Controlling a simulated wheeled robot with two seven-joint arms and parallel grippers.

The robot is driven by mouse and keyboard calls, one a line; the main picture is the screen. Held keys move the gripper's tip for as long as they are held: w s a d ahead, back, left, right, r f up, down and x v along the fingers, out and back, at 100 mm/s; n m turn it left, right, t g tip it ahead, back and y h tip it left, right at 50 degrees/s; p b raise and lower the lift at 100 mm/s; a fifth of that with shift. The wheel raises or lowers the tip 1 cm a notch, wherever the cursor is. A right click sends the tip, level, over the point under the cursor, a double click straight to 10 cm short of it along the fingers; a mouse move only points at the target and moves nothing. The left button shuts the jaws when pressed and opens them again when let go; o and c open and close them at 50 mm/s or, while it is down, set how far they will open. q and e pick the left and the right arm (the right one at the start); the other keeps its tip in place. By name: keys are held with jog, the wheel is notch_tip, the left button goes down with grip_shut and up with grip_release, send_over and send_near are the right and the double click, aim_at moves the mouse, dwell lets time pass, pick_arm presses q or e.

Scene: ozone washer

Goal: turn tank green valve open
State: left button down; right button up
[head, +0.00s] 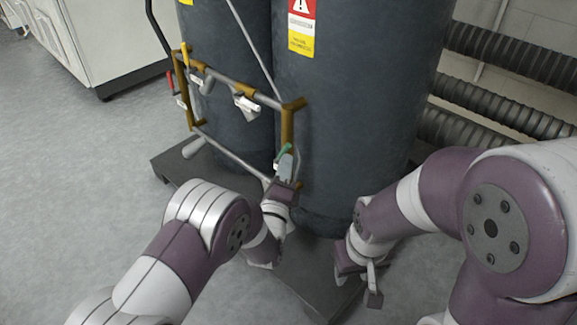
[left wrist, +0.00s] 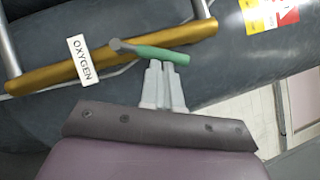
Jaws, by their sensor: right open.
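The green valve handle (left wrist: 163,54) is a short lever on a grey stem. It joins the brass-coloured pipe beside a white OXYGEN tag (left wrist: 82,59) in the left wrist view. It also shows in the head view as a green lever (head: 284,153) at the lower right of the pipe frame. My left gripper (left wrist: 161,66) has its fingers close together, tips at the lower edge of the handle. Whether they touch it I cannot tell. In the head view my left gripper (head: 286,170) is just below the handle. My right gripper (head: 374,284) is open and empty, low beside the tank base.
Two dark tanks (head: 355,120) stand on a dark base plate (head: 165,163). The pipe frame (head: 287,125) on their front carries red and yellow handles at left. Ribbed hoses (head: 510,55) lie behind at right. A white cabinet (head: 110,35) stands at upper left. The left floor is clear.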

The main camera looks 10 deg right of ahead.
aim_at(279, 155)
pick_arm(q)
jog(key=r+n+g+p, duration=0.1)
jog(key=n+p, duration=0.1)
jog(key=w+a+r+n+y+p, duration=0.1)
jog(key=n+p, duration=0.1)
jog(key=p, duration=0.1)
jog(key=shift+w+g+y, duration=0.1)
jog(key=shift+g+y, duration=0.2)
jog(key=shift+g, duration=0.1)
jog(key=shift+w+a+r+p, duration=0.1)
jog(key=shift+w+p, duration=0.1)
jog(key=shift+p, duration=0.3)
